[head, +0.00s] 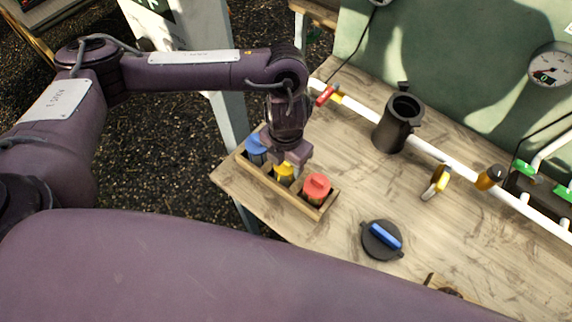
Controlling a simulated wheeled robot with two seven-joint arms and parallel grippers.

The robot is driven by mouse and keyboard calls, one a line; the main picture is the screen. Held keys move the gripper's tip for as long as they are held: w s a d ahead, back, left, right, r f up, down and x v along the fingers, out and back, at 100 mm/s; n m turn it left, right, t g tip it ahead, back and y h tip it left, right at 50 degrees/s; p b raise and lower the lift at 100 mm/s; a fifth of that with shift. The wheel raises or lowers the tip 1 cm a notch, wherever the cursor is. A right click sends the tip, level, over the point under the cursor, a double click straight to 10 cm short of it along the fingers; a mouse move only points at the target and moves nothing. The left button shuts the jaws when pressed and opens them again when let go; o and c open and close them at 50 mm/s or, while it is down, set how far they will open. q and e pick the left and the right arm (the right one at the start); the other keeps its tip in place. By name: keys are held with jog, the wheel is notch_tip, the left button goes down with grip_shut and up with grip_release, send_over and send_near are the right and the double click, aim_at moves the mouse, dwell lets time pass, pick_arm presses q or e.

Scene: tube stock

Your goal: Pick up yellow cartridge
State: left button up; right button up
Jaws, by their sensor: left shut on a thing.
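The yellow cartridge (284,171) stands in the middle of a wooden rack (289,197) near the left end of the table. A blue cartridge (256,147) is to its left and a red cartridge (317,187) to its right, both in the rack. My left gripper (287,163) points down over the rack and is shut on the yellow cartridge, covering part of its top. The fingertips are small and partly hidden. My right gripper does not show.
A black open canister (398,122) stands behind the rack by a white pipe (433,152). A black lid with a blue handle (381,240) lies on the wooden table (345,202). A yellow-handled item (436,183) lies farther right. Bare table lies between rack and canister.

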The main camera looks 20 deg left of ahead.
pick_arm(q)
jog(key=shift+r, duration=0.1)
jog(key=shift+r, duration=0.6)
notch_tip(320, 180, up, 19)
jog(key=shift+f, duration=0.2)
jog(key=shift+r, duration=0.15)
notch_tip(320, 180, up, 5)
jog(key=p, duration=0.5)
dwell(0.4)
